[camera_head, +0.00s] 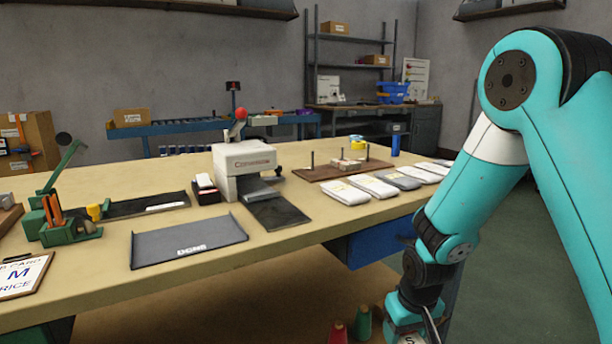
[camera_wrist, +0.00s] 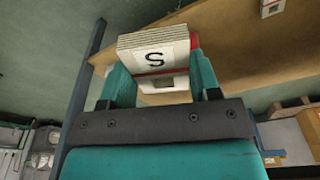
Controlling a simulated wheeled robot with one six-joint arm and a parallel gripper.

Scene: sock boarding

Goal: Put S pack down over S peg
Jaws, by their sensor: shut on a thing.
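My gripper (camera_wrist: 160,82) is shut on the S pack (camera_wrist: 155,50), a white stack of thin layers marked with a black S and a dark red stripe. In the head view my gripper (camera_head: 404,328) hangs low at the bottom edge, in front of the bench and below its top, with only a sliver of the pack showing. A brown peg board (camera_head: 325,172) with upright dark pegs (camera_head: 312,158) stands on the bench, far from my gripper. Some light pieces sit at its middle. I cannot tell which peg is the S peg.
Several white packs (camera_head: 345,193) and a grey one lie in a row before the peg board. A white press (camera_head: 240,168) stands left of it, with a dark tray (camera_head: 188,242) nearer. Red and green cones (camera_head: 337,332) stand below the bench (camera_head: 150,285).

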